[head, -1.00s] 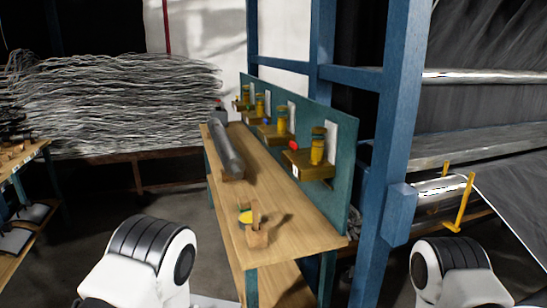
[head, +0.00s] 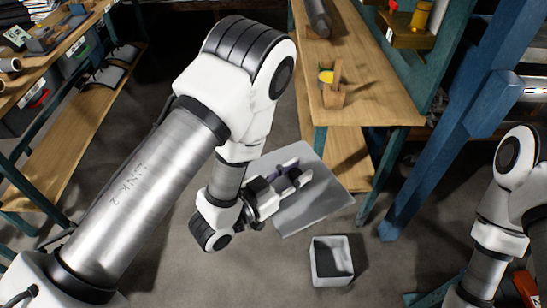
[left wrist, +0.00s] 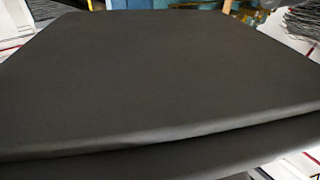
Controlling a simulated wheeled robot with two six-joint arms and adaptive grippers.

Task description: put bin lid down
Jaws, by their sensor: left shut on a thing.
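The bin lid (head: 318,207) is a flat, light grey square panel, held out above the floor in the head view. My left gripper (head: 296,178) is shut on the lid near its upper left part. In the left wrist view the lid (left wrist: 160,80) is a wide dark sheet that fills most of the picture, with a folded near edge. A small open white bin (head: 331,276) with a dark inside stands on the floor, just below the lid in the picture. My right arm is at the right edge; its gripper does not show.
A wooden workbench (head: 375,100) stands behind the lid, with a lower shelf (head: 350,165). A wooden holder (head: 333,95) with a yellow piece sits on it. A blue post (head: 450,130) rises at the right. Shelving (head: 60,155) lines the left. Floor is clear around the bin.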

